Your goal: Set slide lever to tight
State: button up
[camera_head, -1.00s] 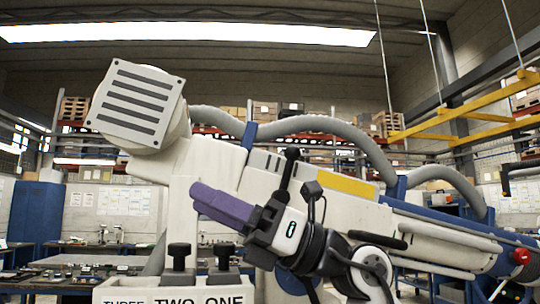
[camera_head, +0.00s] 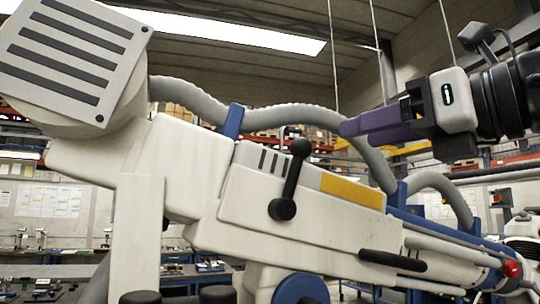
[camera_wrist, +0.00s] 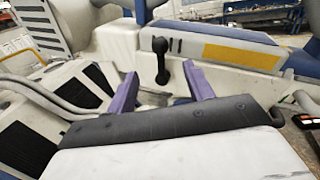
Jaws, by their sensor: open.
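The slide lever (camera_head: 292,180) is black with a round knob, on the side of the pale microscope arm (camera_head: 240,205). It points up from its pivot and leans a little to the right. My gripper (camera_head: 345,127) has purple fingers and is at the upper right of the lever in the head view, apart from it. In the wrist view, the lever (camera_wrist: 161,60) shows between and beyond the open, empty fingers (camera_wrist: 159,70). No tight mark is readable.
A yellow strip (camera_head: 352,192) and dark slots lie right and left of the lever's top. A black handle (camera_head: 393,261) sits lower right. Grey hoses (camera_head: 250,118) run along the top. A large striped head block (camera_head: 70,60) is at the upper left.

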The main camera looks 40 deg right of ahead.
aim_at(293, 150)
jog(key=w+p, duration=0.1)
jog(key=w, duration=0.3)
jog(key=w+p, duration=0.1)
jog(key=w, duration=0.3)
jog(key=w+a+p, duration=0.1)
jog(key=w, duration=0.3)
jog(key=shift+w+r, duration=0.1)
jog(key=shift+w, duration=0.05)
jog(key=shift+w+p, duration=0.4)
jog(key=shift+w, duration=0.35)
jog(key=shift+c, duration=0.3)
jog(key=shift+a, duration=0.1)
grip_shut()
